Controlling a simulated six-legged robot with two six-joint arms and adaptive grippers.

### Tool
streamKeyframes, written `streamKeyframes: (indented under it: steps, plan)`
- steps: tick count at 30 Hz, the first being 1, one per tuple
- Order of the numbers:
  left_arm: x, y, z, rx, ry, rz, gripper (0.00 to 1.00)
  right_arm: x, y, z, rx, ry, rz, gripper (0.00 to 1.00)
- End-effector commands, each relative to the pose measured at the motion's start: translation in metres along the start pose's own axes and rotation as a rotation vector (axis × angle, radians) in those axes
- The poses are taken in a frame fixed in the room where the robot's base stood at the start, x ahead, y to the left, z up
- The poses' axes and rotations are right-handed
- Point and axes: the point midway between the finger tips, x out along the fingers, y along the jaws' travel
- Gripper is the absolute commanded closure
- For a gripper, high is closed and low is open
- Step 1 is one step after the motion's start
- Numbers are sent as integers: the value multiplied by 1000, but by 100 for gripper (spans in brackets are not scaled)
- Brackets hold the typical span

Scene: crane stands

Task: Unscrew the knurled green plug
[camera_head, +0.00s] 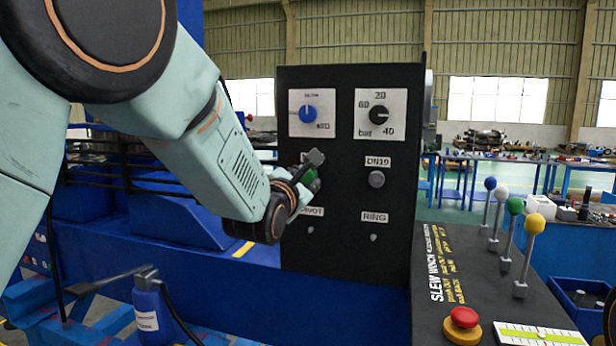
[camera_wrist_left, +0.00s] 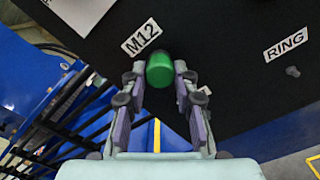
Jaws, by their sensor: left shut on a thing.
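The green plug (camera_head: 310,176) sits on the black panel (camera_head: 345,240), partly hidden behind my left gripper (camera_head: 312,172) in the head view. In the left wrist view the green plug (camera_wrist_left: 160,71) lies between the two fingertips of my left gripper (camera_wrist_left: 160,78), below the label M12 (camera_wrist_left: 141,37). The fingers are closed on its sides. Its knurling is too small to make out. My right gripper is not in view.
A blue knob (camera_head: 307,113) and a black gauge knob (camera_head: 378,115) are above the plug. A grey plug (camera_head: 376,179) under the label DN10 is to its right. Coloured levers (camera_head: 515,207) and a red button (camera_head: 464,318) stand on the console at right.

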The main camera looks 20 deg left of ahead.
Motion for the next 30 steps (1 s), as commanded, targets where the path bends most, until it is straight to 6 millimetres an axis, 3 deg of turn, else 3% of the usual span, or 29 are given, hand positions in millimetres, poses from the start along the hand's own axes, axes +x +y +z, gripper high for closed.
streamKeyframes:
  steps: [8,19,29,30]
  plan:
    - [0,-2,-1,-13,2,-4,100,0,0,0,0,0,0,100]
    - [-1,-2,-1,-388,4,-4,100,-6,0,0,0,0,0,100]
    - [-1,-3,-2,-448,4,-4,100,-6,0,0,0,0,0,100]
    - [-1,-3,-2,-448,4,-4,69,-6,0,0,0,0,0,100]
